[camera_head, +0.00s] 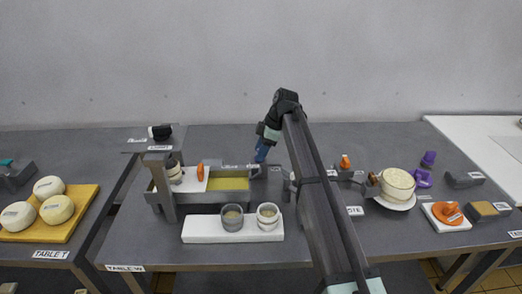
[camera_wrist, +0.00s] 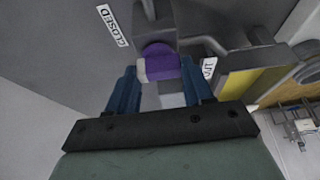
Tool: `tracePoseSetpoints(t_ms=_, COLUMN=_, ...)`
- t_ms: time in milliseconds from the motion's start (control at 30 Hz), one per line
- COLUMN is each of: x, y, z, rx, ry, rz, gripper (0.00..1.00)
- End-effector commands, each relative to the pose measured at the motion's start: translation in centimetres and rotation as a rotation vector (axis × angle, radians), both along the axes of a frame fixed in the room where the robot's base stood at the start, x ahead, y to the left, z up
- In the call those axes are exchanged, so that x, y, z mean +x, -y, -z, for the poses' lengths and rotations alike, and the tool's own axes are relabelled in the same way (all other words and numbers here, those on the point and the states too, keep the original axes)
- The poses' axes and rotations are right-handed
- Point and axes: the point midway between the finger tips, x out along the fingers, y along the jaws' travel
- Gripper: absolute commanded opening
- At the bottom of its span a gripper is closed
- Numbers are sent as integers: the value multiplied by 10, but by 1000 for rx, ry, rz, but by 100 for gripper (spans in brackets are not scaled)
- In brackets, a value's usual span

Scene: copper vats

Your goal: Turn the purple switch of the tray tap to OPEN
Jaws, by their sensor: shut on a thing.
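The purple switch (camera_wrist: 160,65) of the tray tap shows in the wrist view between my two blue fingers. My gripper (camera_wrist: 159,80) is shut on it, with one finger at each side. A CLOSED label (camera_wrist: 112,25) lies on the table beside it at upper left. Another label (camera_wrist: 208,69), only partly readable, is on the right. No OPEN label is readable. In the head view my gripper (camera_head: 262,154) points down at the right end of the grey tray (camera_head: 226,197), which holds yellow-green liquid. The switch is hidden there behind my gripper and arm.
A white board (camera_head: 200,236) with two cups (camera_head: 232,218) stands before the tray. Right of my arm are a cream pot (camera_head: 397,184) and purple objects (camera_head: 423,179). Table behind the tray is mostly clear.

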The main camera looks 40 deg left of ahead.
Motion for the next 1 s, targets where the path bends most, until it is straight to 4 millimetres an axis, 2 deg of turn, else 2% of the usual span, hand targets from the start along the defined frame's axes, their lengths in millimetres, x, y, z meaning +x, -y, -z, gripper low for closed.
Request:
tracePoseSetpoints(t_ms=267, x=0, y=0, z=0, rx=0, ry=0, rz=16, gripper=21)
tracePoseSetpoints(t_ms=467, x=-1, y=1, z=0, rx=0, ry=0, rz=93, gripper=21)
tracePoseSetpoints(t_ms=1000, x=-5, y=3, z=0, rx=1, ry=1, rz=563, gripper=21)
